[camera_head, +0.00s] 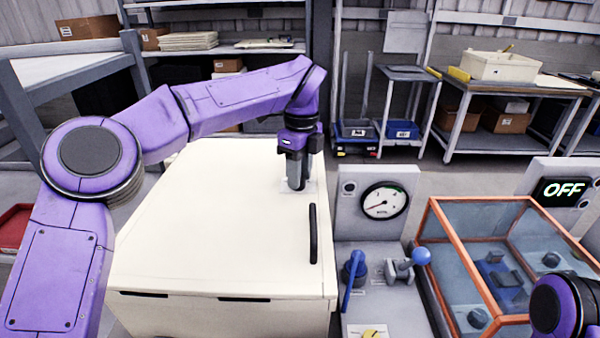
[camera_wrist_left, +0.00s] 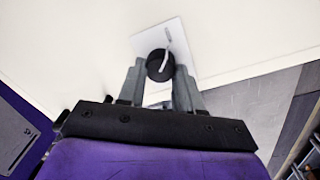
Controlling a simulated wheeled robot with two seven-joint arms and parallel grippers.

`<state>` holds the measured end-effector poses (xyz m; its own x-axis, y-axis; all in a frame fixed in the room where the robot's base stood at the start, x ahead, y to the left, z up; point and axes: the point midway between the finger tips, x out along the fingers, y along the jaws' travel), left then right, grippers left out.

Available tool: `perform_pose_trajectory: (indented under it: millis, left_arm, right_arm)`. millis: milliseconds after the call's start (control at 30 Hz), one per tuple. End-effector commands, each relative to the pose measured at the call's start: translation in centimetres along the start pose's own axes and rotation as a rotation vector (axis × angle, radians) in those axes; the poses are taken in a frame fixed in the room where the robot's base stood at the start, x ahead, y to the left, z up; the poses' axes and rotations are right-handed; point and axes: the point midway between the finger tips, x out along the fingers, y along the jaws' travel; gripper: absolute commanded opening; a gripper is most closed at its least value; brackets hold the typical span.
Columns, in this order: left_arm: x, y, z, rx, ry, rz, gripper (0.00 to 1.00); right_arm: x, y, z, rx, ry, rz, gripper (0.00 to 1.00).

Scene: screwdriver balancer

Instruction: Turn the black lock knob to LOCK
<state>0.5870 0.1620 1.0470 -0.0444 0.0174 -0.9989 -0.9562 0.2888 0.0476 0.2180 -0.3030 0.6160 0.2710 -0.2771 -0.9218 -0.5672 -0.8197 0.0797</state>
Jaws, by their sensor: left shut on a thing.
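The black lock knob (camera_wrist_left: 160,66) shows in the left wrist view as a round black knob with a pale pointer line, on a white plate (camera_wrist_left: 179,35). My left gripper (camera_wrist_left: 160,78) has its two grey fingers on either side of the knob and is shut on it. In the head view my left gripper (camera_head: 296,180) points down at the top of the cream cabinet (camera_head: 215,220), near its right edge. It hides the knob there, and only a bit of the plate shows. The plate's lettering is not readable. My right gripper is not in view.
A black bar handle (camera_head: 313,234) stands near the cabinet's right edge. To the right are a gauge (camera_head: 385,200), a blue lever (camera_head: 353,280), a blue ball lever (camera_head: 421,257), and an orange-framed clear case (camera_head: 432,222). A sign (camera_head: 562,189) reads OFF.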

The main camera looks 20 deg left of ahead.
Motion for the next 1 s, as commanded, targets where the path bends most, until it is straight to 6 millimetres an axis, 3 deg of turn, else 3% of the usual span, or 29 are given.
perform_pose_trajectory:
  millis: [133,167,200,233,567,1000]
  left_arm:
    - [0.4,0.0,0.2,-0.005,-0.004,0.007,0.04]
    - [0.4,0.0,0.2,-0.004,-0.004,0.007,0.41]
    - [0.4,0.0,0.2,-0.004,-0.004,0.007,0.54]
    - [0.4,0.0,0.2,-0.003,-0.003,0.007,0.60]
    - [-0.3,-0.1,-0.1,0.001,-0.002,0.001,0.60]
    - [-9.5,0.0,0.3,-0.004,-0.001,0.003,0.60]
  right_arm:
    - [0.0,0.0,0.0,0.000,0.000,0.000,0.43]
    - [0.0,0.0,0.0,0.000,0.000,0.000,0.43]
    - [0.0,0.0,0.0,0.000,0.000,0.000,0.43]
    - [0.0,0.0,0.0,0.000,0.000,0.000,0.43]
    - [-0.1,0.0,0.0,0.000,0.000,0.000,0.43]
    - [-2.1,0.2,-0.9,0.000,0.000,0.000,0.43]
